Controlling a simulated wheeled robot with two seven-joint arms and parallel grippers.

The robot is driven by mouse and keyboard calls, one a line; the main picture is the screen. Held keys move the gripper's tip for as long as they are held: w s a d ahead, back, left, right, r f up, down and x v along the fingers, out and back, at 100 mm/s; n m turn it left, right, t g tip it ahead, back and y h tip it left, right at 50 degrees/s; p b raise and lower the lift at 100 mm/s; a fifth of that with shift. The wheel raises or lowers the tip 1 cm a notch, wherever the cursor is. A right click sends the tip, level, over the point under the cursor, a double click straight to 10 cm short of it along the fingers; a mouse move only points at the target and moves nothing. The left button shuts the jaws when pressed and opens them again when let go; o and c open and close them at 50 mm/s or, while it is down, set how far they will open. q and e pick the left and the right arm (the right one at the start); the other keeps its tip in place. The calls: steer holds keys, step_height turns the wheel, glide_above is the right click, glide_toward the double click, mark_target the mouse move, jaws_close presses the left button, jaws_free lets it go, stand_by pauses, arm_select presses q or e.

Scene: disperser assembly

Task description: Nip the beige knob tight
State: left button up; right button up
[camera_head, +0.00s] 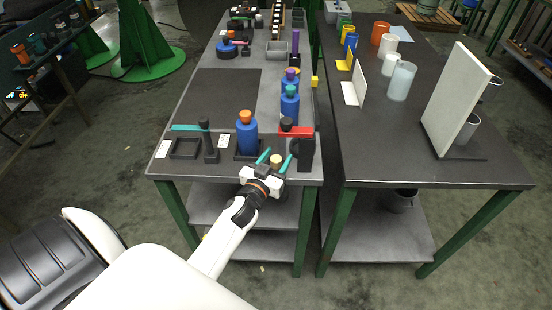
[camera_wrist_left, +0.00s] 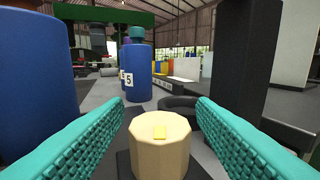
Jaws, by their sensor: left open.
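The beige knob (camera_head: 276,160) is near the front edge of the left table. My left gripper (camera_head: 275,158) is open, with one teal finger on each side of the knob. In the left wrist view its fingers (camera_wrist_left: 160,128) flank the knob, with visible gaps on both sides. What is beneath the knob is mostly hidden. My right gripper is not in view.
A blue bottle with an orange cap (camera_head: 247,134) stands just left of the gripper. A black stand with a red top (camera_head: 297,143) is close on the right. More blue bottles (camera_head: 290,106) stand behind. The dark mat (camera_head: 225,95) is bare.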

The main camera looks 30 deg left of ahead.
arm_select(q)
steer(key=c, duration=1)
steer(key=shift+r+m+h+p, duration=0.15)
steer(key=shift+m+h+p, duration=0.15)
steer(key=shift+h+p, duration=0.2)
steer(key=shift+o, duration=0.2)
steer(key=shift+m+h+p, duration=0.4)
steer(key=shift+h, duration=0.2)
steer(key=o, duration=1)
steer(key=shift+c, duration=0.2)
steer(key=s+b, duration=0.1)
steer(key=s, duration=1.1)
steer(key=shift+b, duration=0.3)
